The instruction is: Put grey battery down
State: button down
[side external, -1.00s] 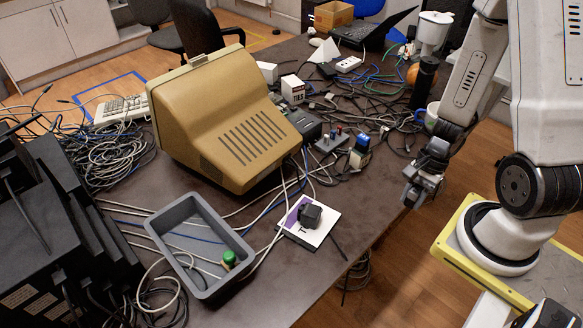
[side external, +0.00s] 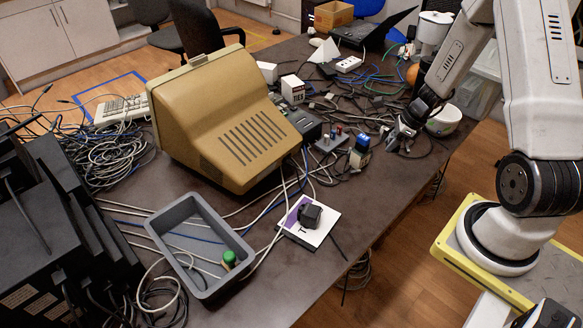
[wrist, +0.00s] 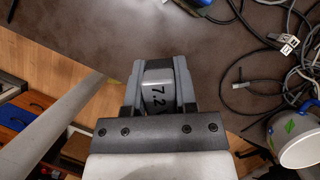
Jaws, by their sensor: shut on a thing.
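My gripper (side external: 402,136) hangs over the right side of the dark table, near its right edge. In the wrist view my gripper (wrist: 160,72) has its two fingers closed on both sides of the grey battery (wrist: 159,95). The battery has a dark top and "7.2" printed on its grey face. It appears raised above the tabletop, though its exact height is hard to tell. In the side view the battery is too small to tell from the gripper's fingers.
A grey bin (side external: 199,246) holding a green-topped thing (side external: 229,259) stands front left. A black block (side external: 309,215) sits on a white and purple card (side external: 315,235). A beige monitor (side external: 220,115), loose cables (side external: 385,80) and a white-green bowl (side external: 444,120) surround bare table (side external: 385,200).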

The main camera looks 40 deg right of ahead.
jog(key=w+d+r+m+h, duration=0.1)
jog(key=w+d+m+h, duration=0.1)
jog(key=w+d+m, duration=0.4)
jog(key=w+d, duration=0.1)
jog(key=d, duration=0.1)
jog(key=shift+w+d+r+m+t, duration=0.25)
jog(key=shift+w+d+m+t, duration=0.05)
jog(key=shift+m+t, duration=0.1)
send_over(358, 127)
jog(key=s, duration=0.2)
jog(key=shift+w+f, duration=0.15)
jog(key=shift+f, duration=4.45)
jog(key=shift+f, duration=0.1)
jog(key=shift+w+f, duration=0.25)
jog(key=shift+d+f, duration=0.1)
jog(key=shift+f, duration=1.45)
jog(key=shift+f, duration=0.15)
